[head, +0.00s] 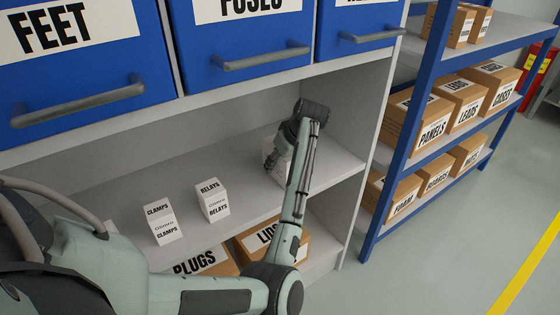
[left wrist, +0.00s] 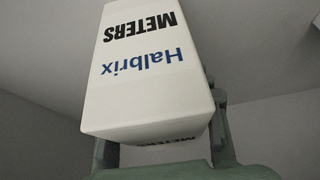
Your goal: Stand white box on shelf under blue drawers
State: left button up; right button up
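A white box (left wrist: 143,75) marked METERS and Halbrix fills the middle of the left wrist view, its lettering upside down there. My left gripper (left wrist: 165,130) has a finger on either side of it and appears shut on it. In the head view the left gripper (head: 279,165) reaches into the grey shelf (head: 240,205) under the blue drawers (head: 250,45), at the shelf's right part. The white box (head: 268,147) is mostly hidden behind it there. I cannot tell whether its base touches the shelf. My right gripper is not in view.
White boxes marked CLAMPS (head: 162,222) and RELAYS (head: 212,200) stand on the same shelf to the left. Brown boxes marked PLUGS (head: 205,263) and LIDS (head: 258,240) are below. A grey side wall (head: 365,120) closes the shelf at the right. A blue rack (head: 400,150) stands beyond.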

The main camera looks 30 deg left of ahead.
pick_arm(q)
jog(key=o, duration=0.4)
jog(key=v, duration=1.2)
jog(key=shift+r, duration=0.2)
